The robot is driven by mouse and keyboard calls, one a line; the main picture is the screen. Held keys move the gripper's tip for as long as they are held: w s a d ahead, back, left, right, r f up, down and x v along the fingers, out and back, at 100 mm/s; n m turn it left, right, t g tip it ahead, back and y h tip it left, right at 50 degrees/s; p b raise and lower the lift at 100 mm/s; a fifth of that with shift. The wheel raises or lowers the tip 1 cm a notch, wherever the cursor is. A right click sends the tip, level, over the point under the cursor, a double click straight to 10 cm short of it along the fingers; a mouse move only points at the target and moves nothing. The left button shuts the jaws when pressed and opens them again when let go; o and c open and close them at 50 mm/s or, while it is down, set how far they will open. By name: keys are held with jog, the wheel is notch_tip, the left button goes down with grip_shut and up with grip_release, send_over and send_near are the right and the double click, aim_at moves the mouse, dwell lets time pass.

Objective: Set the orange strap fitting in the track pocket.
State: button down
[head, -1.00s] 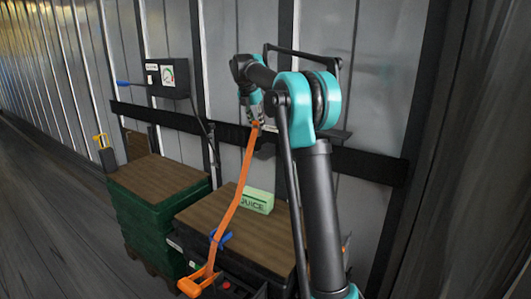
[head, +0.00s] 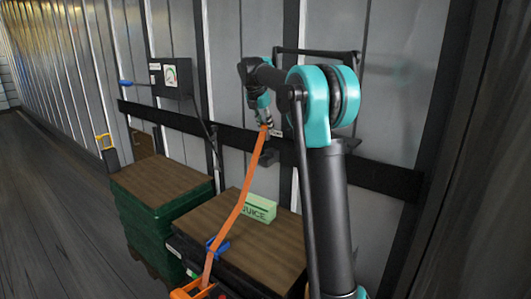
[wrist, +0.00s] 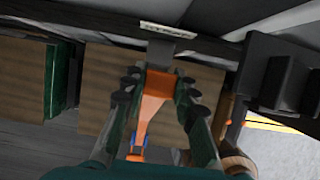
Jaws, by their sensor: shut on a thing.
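My gripper (head: 266,124) is shut on the orange strap fitting (wrist: 157,85), which shows between the two fingers in the wrist view. An orange strap (head: 235,210) runs from it down to an orange ratchet (head: 193,289) at the bottom edge. The black track (head: 350,173) runs along the wall. My gripper is in front of the track, near a white label (head: 277,133). In the wrist view the label (wrist: 163,29) and a grey plate (wrist: 172,48) lie just beyond the fitting, which appears apart from the plate. I cannot tell for sure which part is the pocket.
A green juice carton (head: 258,208) lies on a wooden-topped stack (head: 270,245) below my gripper. Green crates (head: 160,185) stand to the left. A gauge box (head: 171,78) hangs on the wall. A dark block (wrist: 285,80) stands right of my fingers. The floor at left is clear.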

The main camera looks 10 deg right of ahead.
notch_tip(320, 180, down, 11)
jog(key=shift+r, duration=0.1)
dwell(0.4)
jog(key=c, duration=1.2)
grip_release()
jog(key=shift+f, duration=0.2)
jog(key=shift+r, duration=0.15)
jog(key=v, duration=1.2)
jog(key=s+d+f+m+y, duration=0.1)
jog(key=s+d+f+m, duration=0.1)
jog(key=s+f+m, duration=0.7)
jog(key=s+d+f+m+y, duration=0.1)
jog(key=s+d+f+m, duration=0.2)
jog(key=s+f+m, duration=0.6)
jog(key=s+d+f+m+t+y, duration=0.1)
jog(key=s+f+m, duration=0.8)
jog(key=s, duration=1.3)
jog(key=shift+s+d+f, duration=0.15)
jog(key=shift+d+f, duration=0.1)
jog(key=shift+f, duration=0.45)
jog(key=shift+s+d+f, duration=0.15)
jog(key=shift+d+f, duration=0.05)
jog(key=shift+f, duration=0.45)
jog(key=shift+s+d+f, duration=0.1)
jog(key=shift+d+f, duration=0.15)
jog(key=shift+f, duration=0.45)
